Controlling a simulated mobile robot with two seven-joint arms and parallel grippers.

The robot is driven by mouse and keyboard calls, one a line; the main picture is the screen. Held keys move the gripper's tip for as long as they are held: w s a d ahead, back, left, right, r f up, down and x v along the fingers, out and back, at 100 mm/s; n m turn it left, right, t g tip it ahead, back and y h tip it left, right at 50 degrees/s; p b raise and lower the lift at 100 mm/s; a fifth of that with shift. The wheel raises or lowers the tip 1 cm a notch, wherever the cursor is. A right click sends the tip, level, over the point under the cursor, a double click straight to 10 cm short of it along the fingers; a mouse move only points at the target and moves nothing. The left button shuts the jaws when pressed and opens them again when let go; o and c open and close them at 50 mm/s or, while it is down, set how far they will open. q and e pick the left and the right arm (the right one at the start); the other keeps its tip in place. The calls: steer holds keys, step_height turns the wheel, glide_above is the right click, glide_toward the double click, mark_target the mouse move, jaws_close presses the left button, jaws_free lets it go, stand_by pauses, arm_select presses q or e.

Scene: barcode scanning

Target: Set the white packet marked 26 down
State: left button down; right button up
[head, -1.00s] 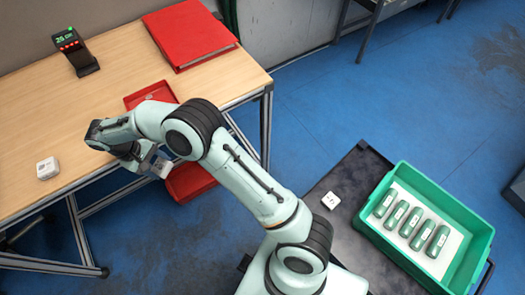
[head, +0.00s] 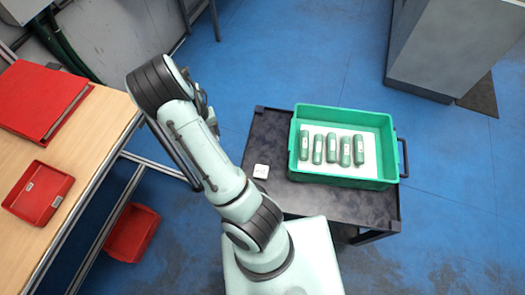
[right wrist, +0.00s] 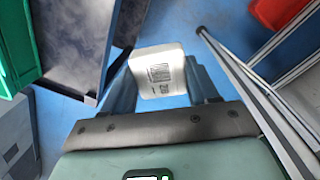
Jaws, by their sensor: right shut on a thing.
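The white packet (right wrist: 158,72) shows a barcode and small print in the right wrist view; its number is hard to read but looks like 26. My right gripper (right wrist: 161,88) is shut on it, one finger on each side, and holds it in the air over the blue floor. In the head view my right arm hides the packet and nearly all of this gripper. My left gripper is not in view.
A black cart (head: 345,205) carries a green crate (head: 345,178) with several green items on a white sheet. A small white packet (head: 261,171) lies left of the crate. The wooden table (head: 90,130) holds a red tray (head: 38,192); a red bin (head: 132,232) sits lower.

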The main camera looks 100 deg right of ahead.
steer(key=s+d+r+m, duration=0.1)
steer(key=s+d+m, duration=0.1)
steer(key=s, duration=0.5)
steer(key=s+d+r+m, duration=0.2)
steer(key=s, duration=0.5)
step_height(320, 180, up, 3)
steer(key=m+t, duration=0.1)
steer(key=m, duration=0.2)
glide_above(268, 140)
steer(key=shift+h, duration=0.3)
step_height(268, 140, down, 20)
steer(key=shift+f, duration=0.15)
steer(key=shift+f+b, duration=0.1)
steer(key=shift+b, duration=0.25)
steer(key=o, duration=1.2)
steer(key=shift+a, duration=0.1)
steer(key=shift+c, duration=0.2)
step_height(268, 140, up, 12)
steer(key=shift+p, duration=0.35)
